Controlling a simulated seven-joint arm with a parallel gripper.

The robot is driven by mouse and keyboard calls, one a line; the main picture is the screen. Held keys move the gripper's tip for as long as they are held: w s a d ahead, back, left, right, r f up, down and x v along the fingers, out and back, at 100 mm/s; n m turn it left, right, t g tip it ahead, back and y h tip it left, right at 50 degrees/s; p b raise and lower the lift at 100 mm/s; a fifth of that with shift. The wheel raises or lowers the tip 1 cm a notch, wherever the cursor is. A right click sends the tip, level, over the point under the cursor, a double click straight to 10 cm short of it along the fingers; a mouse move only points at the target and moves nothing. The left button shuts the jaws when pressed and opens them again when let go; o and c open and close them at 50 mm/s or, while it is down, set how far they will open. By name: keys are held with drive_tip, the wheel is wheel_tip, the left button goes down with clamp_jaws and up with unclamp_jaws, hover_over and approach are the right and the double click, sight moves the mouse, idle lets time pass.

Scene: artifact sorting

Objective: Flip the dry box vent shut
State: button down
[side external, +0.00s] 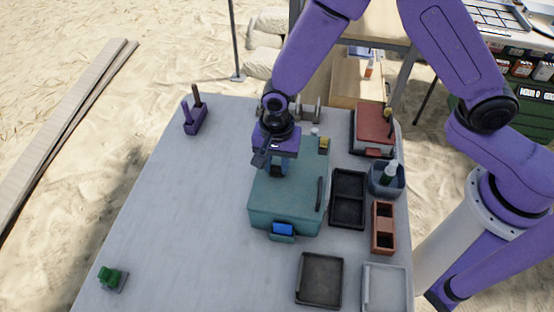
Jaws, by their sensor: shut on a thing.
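The dry box (272,200) is a teal, closed-lidded box near the middle of the grey table. It has a blue latch (283,229) on its front and a black handle (320,194) on its right side. My gripper (278,172) points down at the back left of the lid and is shut on a small part there. The purple hand and the fingers mostly hide that part, so I cannot tell the vent's shape or how far it stands open. A small yellow piece (324,143) shows at the box's back right corner.
Right of the box are a black divided tray (347,201), a reddish-brown tray (383,228), a bottle caddy (386,181) and a red-topped box (374,125). Two shallow trays lie at the front right.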

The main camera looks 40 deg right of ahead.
sight(277, 168)
drive_tip(key=shift+s+a, duration=0.15)
drive_tip(key=shift+s, duration=0.05)
drive_tip(key=c, duration=0.8)
unclamp_jaws()
drive_tip(key=shift+w, duration=0.1)
wheel_tip(277, 168, up, 18)
drive_tip(key=shift+f, duration=0.25)
